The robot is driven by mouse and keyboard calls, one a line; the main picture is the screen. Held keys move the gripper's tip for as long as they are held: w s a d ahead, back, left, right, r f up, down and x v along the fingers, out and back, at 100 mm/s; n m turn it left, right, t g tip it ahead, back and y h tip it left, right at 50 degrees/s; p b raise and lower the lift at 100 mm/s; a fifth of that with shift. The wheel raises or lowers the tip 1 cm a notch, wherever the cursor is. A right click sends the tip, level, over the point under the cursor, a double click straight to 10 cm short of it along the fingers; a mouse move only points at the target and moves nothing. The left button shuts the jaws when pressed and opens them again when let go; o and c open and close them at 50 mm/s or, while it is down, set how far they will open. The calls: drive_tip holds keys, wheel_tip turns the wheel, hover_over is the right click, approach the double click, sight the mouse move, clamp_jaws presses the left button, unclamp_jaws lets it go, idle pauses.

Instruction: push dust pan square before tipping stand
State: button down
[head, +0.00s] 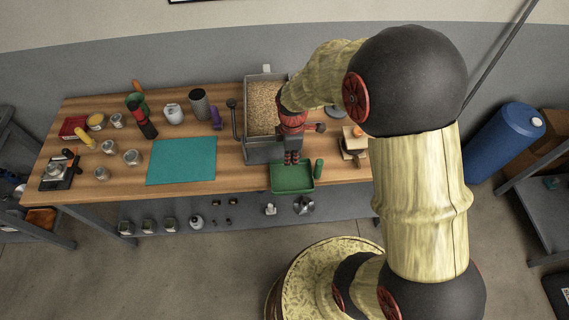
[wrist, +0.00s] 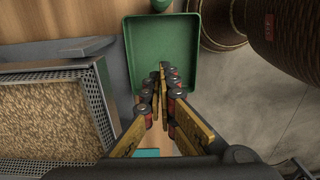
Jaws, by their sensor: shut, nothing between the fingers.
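The green dust pan (head: 292,187) lies at the table's front edge, just in front of the tipping stand, and its front rim appears to reach past the edge. In the wrist view the empty-looking pan (wrist: 140,45) fills the upper middle. The tipping stand (head: 262,153) is a grey metal tray on the table, full of pale beans; its perforated rim also shows in the wrist view (wrist: 95,95). My gripper (head: 291,160) is shut and empty, pointing down at the pan's stand-side end. Its fingertips (wrist: 163,72) overlap the pan; I cannot tell whether they touch it.
A small green cylinder (head: 319,168) stands right of the pan. A teal mat (head: 182,162) lies left of the stand. Jars and tools crowd the table's left. A wooden piece (head: 354,142) stands right of the stand. Open floor (head: 190,265) lies in front.

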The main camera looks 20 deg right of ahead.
sight(262, 180)
wheel_tip(262, 180, down, 10)
drive_tip(key=shift+s+r+b, duration=0.15)
drive_tip(key=shift+r+b, duration=0.1)
drive_tip(key=shift+b, duration=0.8)
drive_tip(key=a, duration=0.1)
drive_tip(key=w+a, duration=0.1)
drive_tip(key=a, duration=0.1)
drive_tip(key=shift+a+r, duration=0.15)
drive_tip(key=shift+w+a, duration=0.1)
drive_tip(key=shift+a, duration=0.2)
drive_tip(key=a, duration=0.2)
drive_tip(key=w+a, duration=0.1)
drive_tip(key=a, duration=0.3)
drive_tip(key=shift+w+a, duration=0.1)
drive_tip(key=shift+w, duration=0.25)
